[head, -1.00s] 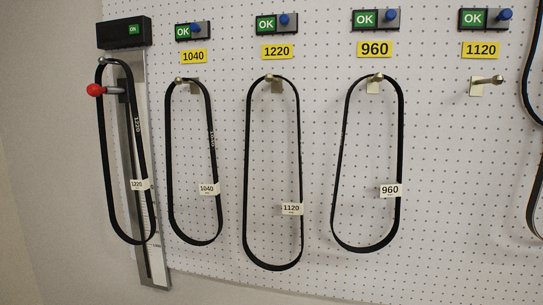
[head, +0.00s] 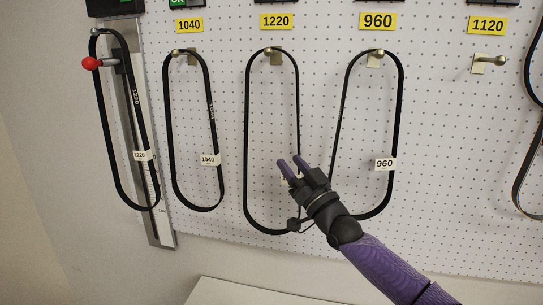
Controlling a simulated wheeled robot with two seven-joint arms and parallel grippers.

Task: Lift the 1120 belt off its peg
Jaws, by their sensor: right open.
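The belt tagged 1120 in the earlier frame, a black loop (head: 247,140), hangs from the peg (head: 275,57) under the yellow 1220 sign (head: 276,21). Its tag is now mostly hidden behind my right gripper (head: 290,166). That gripper is open, with two purple fingers pointing up and left, in front of the belt's lower right strand. I cannot tell whether it touches the belt. The peg under the 1120 sign (head: 487,26) is the bare peg (head: 490,62) at the right. My left gripper is out of view.
The 1040 belt (head: 169,130) hangs on the left and the 960 belt (head: 401,110) on the right, partly behind my right arm. A 1220 belt (head: 104,130) hangs on the gauge with a red knob (head: 90,64). A pale surface (head: 230,292) lies below. More belts hang at the right edge.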

